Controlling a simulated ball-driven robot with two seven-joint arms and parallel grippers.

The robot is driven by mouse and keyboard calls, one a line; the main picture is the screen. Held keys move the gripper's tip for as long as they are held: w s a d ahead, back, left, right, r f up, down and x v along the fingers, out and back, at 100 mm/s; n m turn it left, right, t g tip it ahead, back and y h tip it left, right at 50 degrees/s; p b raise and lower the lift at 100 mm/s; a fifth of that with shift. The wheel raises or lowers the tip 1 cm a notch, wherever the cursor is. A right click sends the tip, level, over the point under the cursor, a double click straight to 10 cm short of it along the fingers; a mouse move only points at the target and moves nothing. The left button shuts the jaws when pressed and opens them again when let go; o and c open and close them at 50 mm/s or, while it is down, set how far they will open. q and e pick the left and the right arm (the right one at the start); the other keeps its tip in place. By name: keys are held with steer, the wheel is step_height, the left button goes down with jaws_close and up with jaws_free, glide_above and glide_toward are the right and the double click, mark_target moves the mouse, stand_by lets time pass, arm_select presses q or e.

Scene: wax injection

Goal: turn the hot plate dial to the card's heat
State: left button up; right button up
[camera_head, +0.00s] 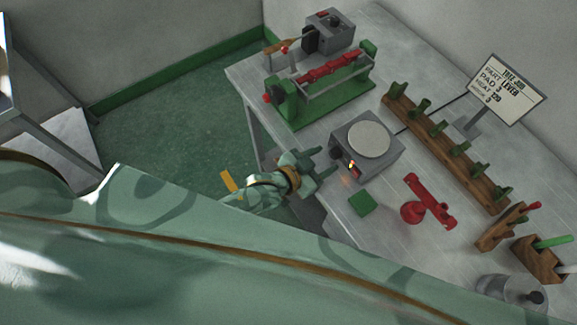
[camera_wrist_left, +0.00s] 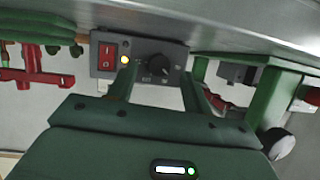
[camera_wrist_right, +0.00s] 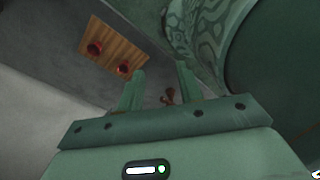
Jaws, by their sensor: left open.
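The hot plate (camera_head: 366,143) is a grey box with a round pale top, standing on the table. Its front, in the left wrist view, has a black dial (camera_wrist_left: 158,66), a red switch (camera_wrist_left: 108,52) and a lit yellow lamp (camera_wrist_left: 125,59). My left gripper (camera_head: 316,165) is open in front of the dial. In the left wrist view its fingers (camera_wrist_left: 160,82) stand apart on either side of the dial; contact cannot be told. My right gripper (camera_wrist_right: 160,84) is open and empty.
A green-and-red clamp machine (camera_head: 320,84) and a grey box (camera_head: 330,31) stand behind the hot plate. A green pad (camera_head: 363,203) and a red part (camera_head: 428,205) lie in front. A wooden peg rack (camera_head: 445,150) runs along the right.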

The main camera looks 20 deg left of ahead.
arm_select(q)
steer(key=p+v, duration=0.2)
steer(key=v, duration=1.1)
steer(key=shift+s, duration=0.3)
steer(key=shift+a+r, duration=0.1)
steer(key=shift+r, duration=0.05)
